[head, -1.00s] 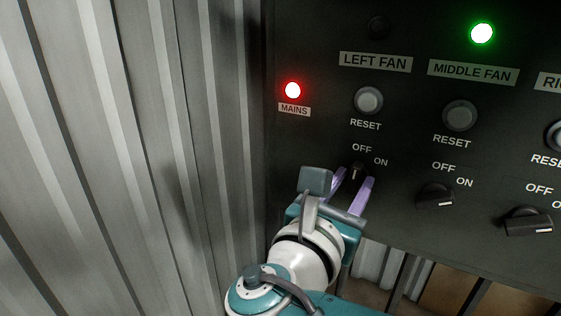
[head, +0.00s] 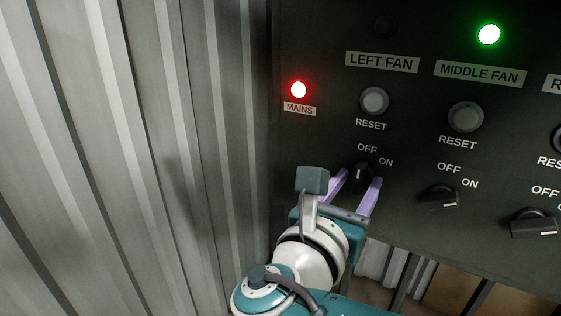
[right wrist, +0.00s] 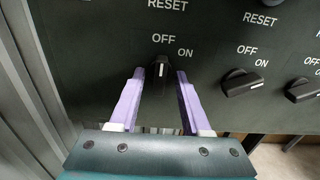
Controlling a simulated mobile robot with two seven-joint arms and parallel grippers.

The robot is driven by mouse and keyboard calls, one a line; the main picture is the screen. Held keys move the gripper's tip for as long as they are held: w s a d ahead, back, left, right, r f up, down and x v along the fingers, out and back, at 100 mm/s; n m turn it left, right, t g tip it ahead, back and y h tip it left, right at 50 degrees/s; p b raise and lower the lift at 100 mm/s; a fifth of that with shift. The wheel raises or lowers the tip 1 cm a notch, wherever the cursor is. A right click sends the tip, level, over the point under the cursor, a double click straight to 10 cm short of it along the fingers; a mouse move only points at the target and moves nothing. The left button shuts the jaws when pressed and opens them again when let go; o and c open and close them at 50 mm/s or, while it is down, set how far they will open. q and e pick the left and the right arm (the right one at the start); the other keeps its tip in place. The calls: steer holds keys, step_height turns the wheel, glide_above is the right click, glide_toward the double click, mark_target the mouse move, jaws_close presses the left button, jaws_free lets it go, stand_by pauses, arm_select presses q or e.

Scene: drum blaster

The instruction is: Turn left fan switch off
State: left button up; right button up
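The left fan switch (head: 361,176) is a black rotary knob below the LEFT FAN label (head: 381,63) and its reset button. In the right wrist view the knob (right wrist: 159,75) stands nearly upright, its white mark pointing up toward OFF. The lamp above the LEFT FAN label (head: 386,26) is dark. My right gripper (head: 358,180) is open, with its purple fingers on either side of the knob. In the right wrist view the fingers (right wrist: 158,80) show gaps to the knob on both sides. My left gripper is not in view.
The middle fan switch (head: 439,197) is turned toward ON and its green lamp (head: 488,34) is lit. Another knob (head: 534,223) is at the right. The red mains lamp (head: 298,89) is lit. A corrugated metal wall (head: 130,150) stands close on the left.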

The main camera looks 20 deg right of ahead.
steer(key=shift+s+a, duration=0.1)
steer(key=v, duration=0.9)
steer(key=shift+s+a+p, duration=0.25)
steer(key=shift+p, duration=0.2)
